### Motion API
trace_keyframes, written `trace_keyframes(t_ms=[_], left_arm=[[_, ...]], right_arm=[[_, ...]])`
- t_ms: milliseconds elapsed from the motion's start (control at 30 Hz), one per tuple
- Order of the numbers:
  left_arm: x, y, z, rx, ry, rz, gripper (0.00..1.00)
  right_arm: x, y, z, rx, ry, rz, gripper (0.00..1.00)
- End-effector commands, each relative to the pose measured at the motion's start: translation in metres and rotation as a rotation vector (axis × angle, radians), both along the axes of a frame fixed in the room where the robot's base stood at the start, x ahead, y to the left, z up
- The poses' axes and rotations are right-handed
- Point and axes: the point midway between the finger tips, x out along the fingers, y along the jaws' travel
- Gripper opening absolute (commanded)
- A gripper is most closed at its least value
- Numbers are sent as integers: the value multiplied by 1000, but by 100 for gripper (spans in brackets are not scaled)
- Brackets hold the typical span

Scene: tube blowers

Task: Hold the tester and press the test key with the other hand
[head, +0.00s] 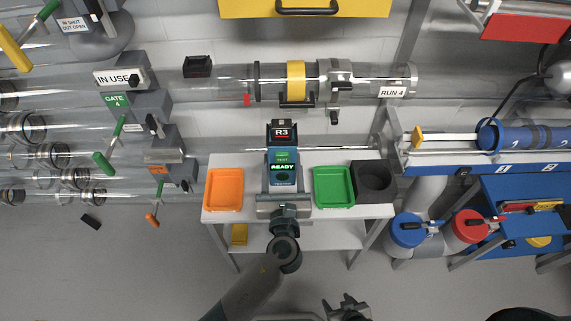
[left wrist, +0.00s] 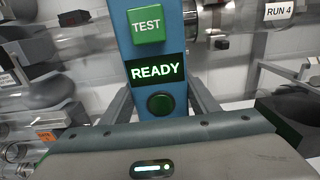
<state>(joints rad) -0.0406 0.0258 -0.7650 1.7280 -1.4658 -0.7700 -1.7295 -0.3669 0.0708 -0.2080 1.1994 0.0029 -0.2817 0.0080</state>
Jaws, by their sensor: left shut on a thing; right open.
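The tester (head: 282,157) is a blue upright unit above the white table. In the left wrist view its blue body (left wrist: 147,12) carries a green TEST key (left wrist: 146,25), a screen reading READY (left wrist: 155,71) and a round dark green button or lamp (left wrist: 160,104). My left gripper (head: 283,186) is shut on the tester, with a finger on either side of its lower body. My right gripper (head: 347,305) is open and empty at the bottom edge, well away from the tester.
The white table (head: 300,213) bears an orange tray (head: 224,190), a green tray (head: 334,187) and a black holder (head: 374,182). A clear tube marked RUN 4 (head: 392,92) runs behind. Valves and tubes crowd the left; a blue bench stands right. Floor in front is clear.

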Motion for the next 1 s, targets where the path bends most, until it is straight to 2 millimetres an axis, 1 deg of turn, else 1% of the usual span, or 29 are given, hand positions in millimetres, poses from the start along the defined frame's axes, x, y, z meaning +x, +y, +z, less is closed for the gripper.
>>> trace_keyframes(t_ms=[300, 667, 1000], left_arm=[[4, 7, 1, -1, -2, 1, 22], [4, 7, 1, -1, -2, 1, 22], [4, 6, -5, 0, -2, 1, 22]], right_arm=[[0, 0, 3, 0, 0, 0, 54], [0, 0, 2, 0, 0, 0, 54], [0, 0, -2, 0, 0, 0, 54]])
